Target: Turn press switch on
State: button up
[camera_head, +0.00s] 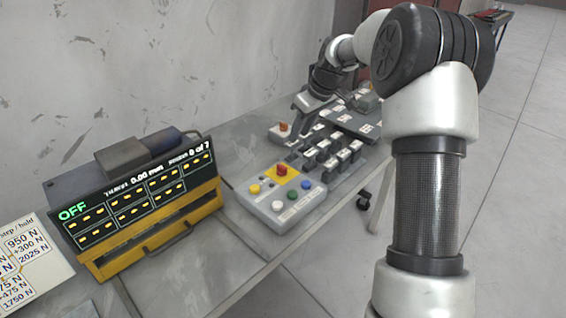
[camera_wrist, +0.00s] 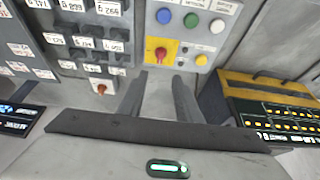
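A small pale box with a red-orange knob (camera_head: 284,127) stands by the wall behind the control panel; its knob also shows in the wrist view (camera_wrist: 101,89), left of my fingers. The grey control panel (camera_head: 310,205) has a red knob on a yellow plate (camera_head: 282,170) and several coloured buttons. The red knob shows beyond my fingertips in the wrist view (camera_wrist: 159,53). No readable label shows which one is the press switch. My gripper (camera_wrist: 159,78) is open and empty, above the bench near both knobs. The display (camera_head: 130,195) reads OFF in green.
Several labelled dark blocks (camera_head: 332,152) stand right of the panel, with more parts behind. A yellow drawer unit (camera_head: 150,240) sits under the display. A card with force values (camera_head: 25,265) lies at the left. The bench front (camera_head: 205,280) is bare.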

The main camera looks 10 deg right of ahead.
aim_at(283, 166)
jog(key=b+x, duration=0.1)
jog(key=x, duration=1.5)
jog(key=shift+f, duration=0.35)
grip_shut()
